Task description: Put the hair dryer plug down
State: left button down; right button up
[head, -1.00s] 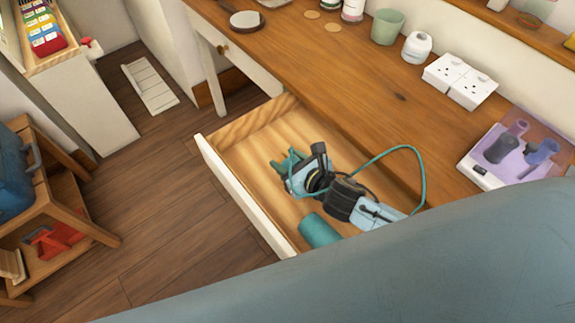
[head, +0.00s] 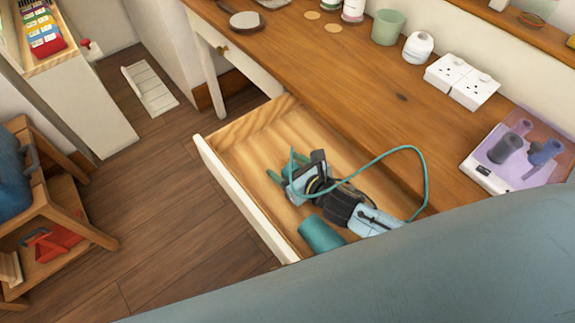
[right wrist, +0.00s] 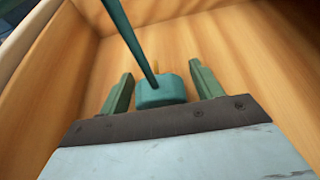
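My right gripper (head: 280,173) is down inside the open drawer (head: 228,187). In the right wrist view its two green fingers stand apart, with the teal plug (right wrist: 161,92) between them and a gap on each side. A brass-coloured pin shows on the plug. I cannot tell whether the plug touches the drawer floor. The teal cord (head: 402,150) rises from the plug and loops over my right wrist to the right. A teal cylinder (head: 321,234), probably part of the hair dryer, lies in the drawer near the front wall. My left gripper is not in view.
The wooden desk top (head: 330,75) overhangs the drawer's back side. White sockets (head: 461,81), a green cup (head: 387,27) and a lilac tray (head: 505,170) are on it. The drawer's left part is bare. My own arm covers the lower right.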

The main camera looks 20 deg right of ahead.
jog(key=shift+r, duration=0.1)
jog(key=shift+r, duration=0.15)
jog(key=p+v, duration=0.3)
jog(key=v, duration=0.8)
jog(key=shift+s, duration=0.15)
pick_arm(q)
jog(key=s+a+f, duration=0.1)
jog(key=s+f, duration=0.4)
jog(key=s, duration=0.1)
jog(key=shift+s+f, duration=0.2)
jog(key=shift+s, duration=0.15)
pick_arm(e)
jog(key=shift+s+d+r, duration=0.1)
jog(key=shift+s+d, duration=0.1)
jog(key=shift+s, duration=0.1)
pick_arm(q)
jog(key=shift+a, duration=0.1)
pick_arm(e)
jog(key=shift+r, duration=0.1)
